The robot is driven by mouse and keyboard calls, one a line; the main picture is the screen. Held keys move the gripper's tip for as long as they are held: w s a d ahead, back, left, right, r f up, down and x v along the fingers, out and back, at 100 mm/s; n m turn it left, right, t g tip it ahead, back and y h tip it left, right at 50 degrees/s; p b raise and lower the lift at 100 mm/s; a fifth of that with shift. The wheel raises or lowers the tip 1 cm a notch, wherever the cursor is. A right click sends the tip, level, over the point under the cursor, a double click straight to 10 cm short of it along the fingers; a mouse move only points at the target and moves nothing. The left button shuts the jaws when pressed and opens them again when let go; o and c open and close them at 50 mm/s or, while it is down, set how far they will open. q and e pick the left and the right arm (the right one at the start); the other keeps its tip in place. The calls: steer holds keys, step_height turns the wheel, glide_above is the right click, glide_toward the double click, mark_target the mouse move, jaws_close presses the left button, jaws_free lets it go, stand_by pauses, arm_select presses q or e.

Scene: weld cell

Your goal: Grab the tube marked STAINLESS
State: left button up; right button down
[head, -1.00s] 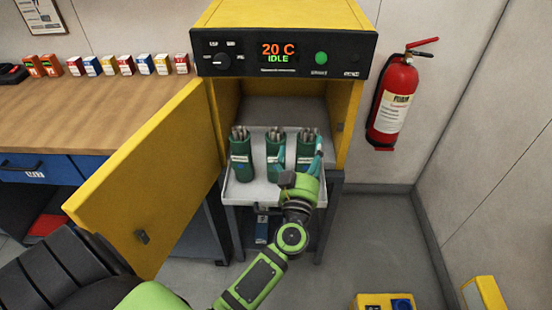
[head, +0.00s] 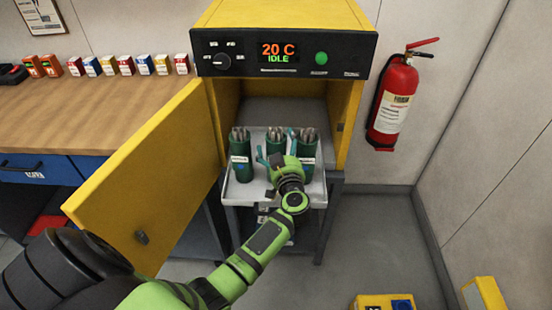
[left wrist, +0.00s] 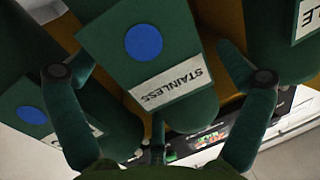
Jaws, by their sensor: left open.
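The tube marked STAINLESS (left wrist: 168,55) is dark green with a white label and a blue dot. It fills the middle of the left wrist view, its label upside down. In the head view it is the middle tube (head: 275,140) of three on the tray, partly hidden by my left gripper (head: 276,149). That gripper is open, with one finger on each side of the tube in the left wrist view (left wrist: 158,62). I cannot tell whether the fingers touch it. My right gripper is not in view.
Green tubes with rods stand left (head: 240,160) and right (head: 306,146) of it on the grey tray (head: 238,194). The tray sticks out of the yellow oven (head: 347,120), its door (head: 150,175) open to the left. A fire extinguisher (head: 393,100) hangs at right.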

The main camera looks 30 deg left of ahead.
arm_select(q)
steer(key=shift+c, duration=0.4)
steer(key=c, duration=1.4)
steer(key=shift+r, duration=0.2)
steer(key=shift+c, duration=0.8)
